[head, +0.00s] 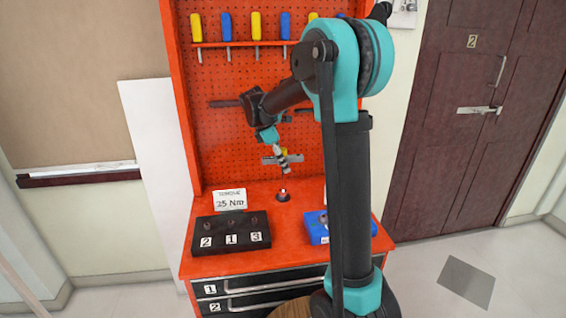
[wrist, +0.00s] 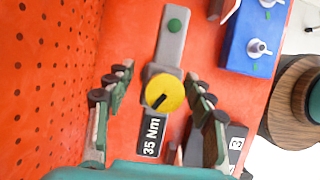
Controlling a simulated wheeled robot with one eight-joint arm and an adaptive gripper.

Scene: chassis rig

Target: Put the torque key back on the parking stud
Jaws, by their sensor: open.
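The torque key looks like a grey bar (wrist: 172,38) with a green dot, a yellow disc (wrist: 165,92) with a black slot, and a black "35 Nm" label. In the head view a pale bar (head: 296,159) with a yellow part shows by my gripper (head: 284,162), partly hidden by the fingers. In the wrist view my gripper (wrist: 160,75) is open, its fingers on either side of the disc, with gaps between. I cannot tell what supports the key. A short stud on a dark base (head: 283,195), perhaps the parking stud, stands on the red bench below.
A black block numbered 2, 1, 3 (head: 231,241) stands on the bench at left, behind it a "25 Nm" card (head: 230,200). A blue block (head: 315,230) stands at right. The red pegboard (head: 225,140) with hanging screwdrivers rises behind.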

